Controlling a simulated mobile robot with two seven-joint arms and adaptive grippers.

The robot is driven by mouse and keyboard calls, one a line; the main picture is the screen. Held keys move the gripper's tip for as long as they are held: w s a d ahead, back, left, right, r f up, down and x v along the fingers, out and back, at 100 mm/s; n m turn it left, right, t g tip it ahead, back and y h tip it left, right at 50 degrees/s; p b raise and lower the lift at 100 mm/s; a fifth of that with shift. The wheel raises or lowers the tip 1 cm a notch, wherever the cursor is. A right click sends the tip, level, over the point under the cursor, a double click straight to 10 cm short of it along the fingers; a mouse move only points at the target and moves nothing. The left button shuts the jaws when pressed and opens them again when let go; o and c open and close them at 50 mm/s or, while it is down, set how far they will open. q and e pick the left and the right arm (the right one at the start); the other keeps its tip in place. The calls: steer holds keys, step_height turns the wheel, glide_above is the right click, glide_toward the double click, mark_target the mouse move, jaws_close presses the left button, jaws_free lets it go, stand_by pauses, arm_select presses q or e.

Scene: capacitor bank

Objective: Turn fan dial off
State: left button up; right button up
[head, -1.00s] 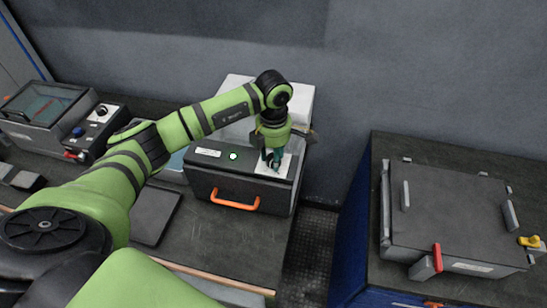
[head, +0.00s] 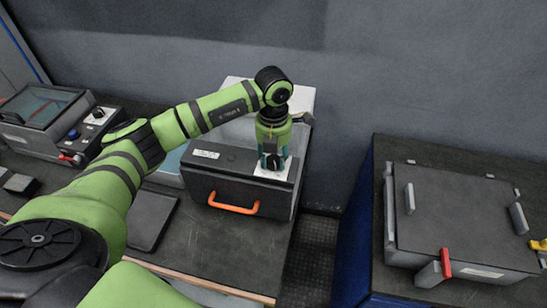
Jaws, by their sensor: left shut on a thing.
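The fan dial (head: 274,162) is a small black knob on a white plate (head: 283,174), on the top right of a dark box with an orange handle. My left gripper (head: 273,160) points down from above onto the dial, its teal fingers shut around the knob. The fingers and wrist hide part of the dial, so its pointer direction cannot be made out. My right gripper is not in view.
The dark box (head: 240,186) has an orange handle (head: 233,205) in front. A console with a screen (head: 40,106) and knobs stands at left. A grey lidded case (head: 460,225) with a red latch (head: 446,262) sits on the right bench. A gap separates the benches.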

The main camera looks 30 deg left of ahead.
mark_target(273, 159)
arm_select(q)
steer(key=shift+s+f, duration=0.1)
stand_by(0.4)
steer(key=o, duration=1.2)
steer(key=shift+c, duration=0.2)
steer(key=shift+r, duration=0.2)
step_height(273, 159, up, 12)
steer(key=shift+f, duration=0.15)
